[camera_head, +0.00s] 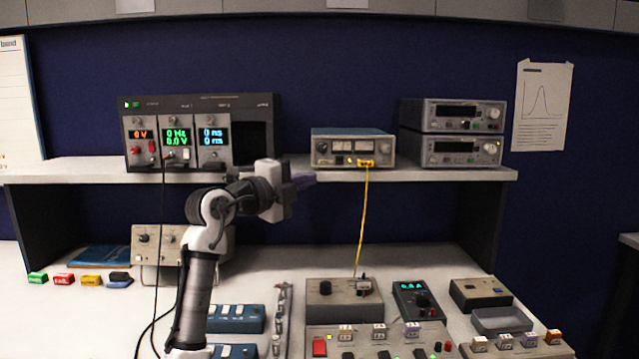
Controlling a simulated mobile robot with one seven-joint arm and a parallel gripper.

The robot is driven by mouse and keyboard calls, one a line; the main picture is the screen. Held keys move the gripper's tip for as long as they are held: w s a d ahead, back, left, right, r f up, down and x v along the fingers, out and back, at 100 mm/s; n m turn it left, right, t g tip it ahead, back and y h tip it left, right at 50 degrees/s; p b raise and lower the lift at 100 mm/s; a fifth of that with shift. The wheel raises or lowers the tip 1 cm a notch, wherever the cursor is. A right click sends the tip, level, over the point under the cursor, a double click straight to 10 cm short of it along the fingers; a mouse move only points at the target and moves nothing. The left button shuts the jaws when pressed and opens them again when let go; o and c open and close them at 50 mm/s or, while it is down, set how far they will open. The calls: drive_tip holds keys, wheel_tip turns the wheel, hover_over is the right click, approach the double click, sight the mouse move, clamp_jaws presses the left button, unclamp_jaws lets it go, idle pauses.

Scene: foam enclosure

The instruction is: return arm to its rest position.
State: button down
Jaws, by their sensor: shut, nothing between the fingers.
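My arm rises from the lower left of the head view and bends to the right at about shelf height. My gripper (303,181) is at its end, pointing right. It is shut and holds nothing. It is in front of the shelf edge, left of and below the beige instrument with the yellow cable, and looks clear of it. The fine gap between the fingertips is too small to make out.
A shelf (430,174) carries a dark modular instrument (250,115), a beige instrument (352,148) and two stacked units (452,133). A yellow cable (364,215) hangs down to a control box (342,300). Blue switch boxes (235,318) and several coloured blocks (91,281) occupy the bench.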

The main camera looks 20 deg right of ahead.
drive_tip(key=shift+s+a+f, duration=0.1)
drive_tip(key=shift+s+a, duration=0.15)
drive_tip(key=shift+a, duration=0.15)
